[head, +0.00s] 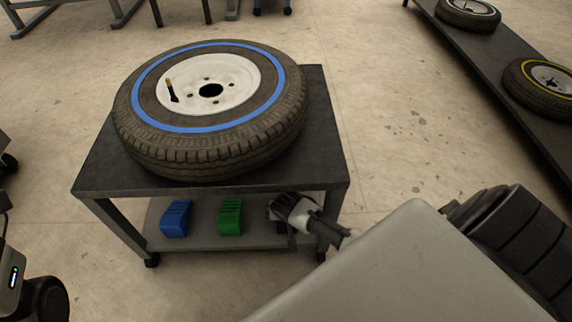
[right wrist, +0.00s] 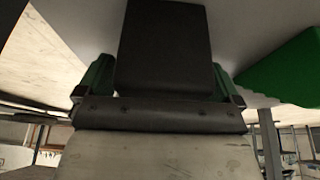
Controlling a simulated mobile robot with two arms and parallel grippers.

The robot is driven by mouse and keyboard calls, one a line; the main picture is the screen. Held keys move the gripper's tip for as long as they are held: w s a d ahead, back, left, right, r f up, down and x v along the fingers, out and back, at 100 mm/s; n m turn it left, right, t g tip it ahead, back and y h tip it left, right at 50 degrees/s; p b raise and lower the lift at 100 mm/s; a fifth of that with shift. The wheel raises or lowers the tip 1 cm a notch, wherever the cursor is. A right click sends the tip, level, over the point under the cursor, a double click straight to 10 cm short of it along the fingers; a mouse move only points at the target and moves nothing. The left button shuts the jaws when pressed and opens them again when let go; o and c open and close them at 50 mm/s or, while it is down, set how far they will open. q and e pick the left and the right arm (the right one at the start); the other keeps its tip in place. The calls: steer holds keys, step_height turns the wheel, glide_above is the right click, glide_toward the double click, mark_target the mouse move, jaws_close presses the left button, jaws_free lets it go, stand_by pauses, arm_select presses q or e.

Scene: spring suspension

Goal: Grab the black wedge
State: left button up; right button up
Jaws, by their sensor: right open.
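The black wedge (right wrist: 162,45) fills the upper middle of the right wrist view. It is between the two fingers of my right gripper (right wrist: 163,78), which is open around it. Whether either finger touches it I cannot tell. In the head view my right gripper (head: 291,212) reaches to the right end of the cart's lower shelf. There it covers the place where the black wedge is, so I cannot make the wedge out clearly. My left gripper is not in view.
A green wedge (head: 230,216) and a blue wedge (head: 176,218) stand left of my gripper on the lower shelf (head: 203,242). The cart's dark top (head: 325,165) overhangs them and bears a tire (head: 208,151). A rack with more tires (head: 540,85) stands at right.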

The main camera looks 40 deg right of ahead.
steer(key=c, duration=1.1)
steer(key=shift+r, duration=0.1)
steer(key=shift+c, duration=0.9)
steer(key=shift+r, duration=0.1)
